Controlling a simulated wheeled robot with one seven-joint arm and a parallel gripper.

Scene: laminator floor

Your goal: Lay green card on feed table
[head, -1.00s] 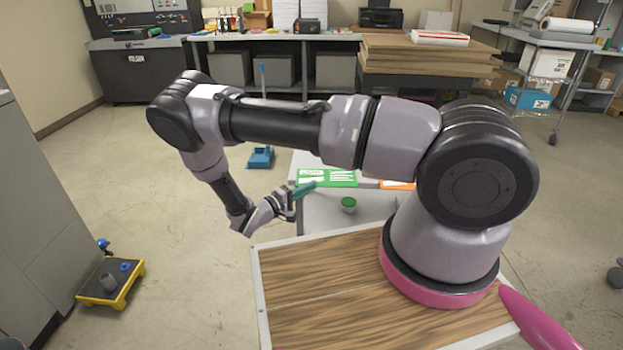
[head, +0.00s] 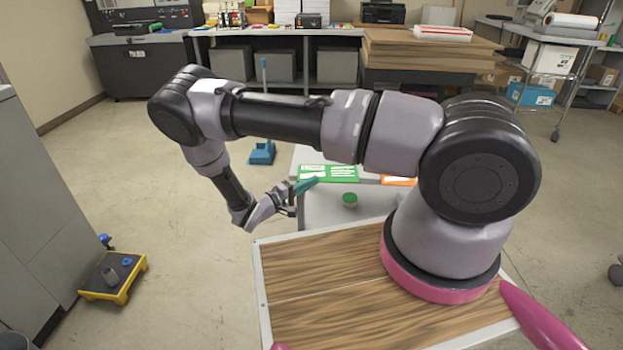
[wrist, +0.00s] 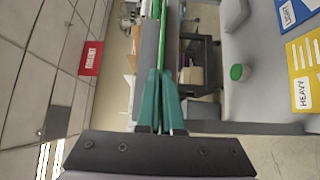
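My gripper (head: 306,186) is shut on one edge of the green card (head: 328,173), whose face carries a white label and white bars. The card lies about level and reaches away from the teal fingertips, over or just above a light grey table (head: 325,208); the head view does not show the gap clearly. In the wrist view the fingers (wrist: 160,85) are close together, with the card (wrist: 162,40) a thin green strip, edge-on, between them. I cannot tell whether this table is the feed table.
A green-topped cup (head: 349,200) stands on the table near the card. An orange card (head: 398,182) lies to the right, partly behind my arm. Yellow HEAVY (wrist: 305,75) and blue LIGHT (wrist: 298,12) cards show in the wrist view. A yellow-edged cart (head: 113,277) stands at left.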

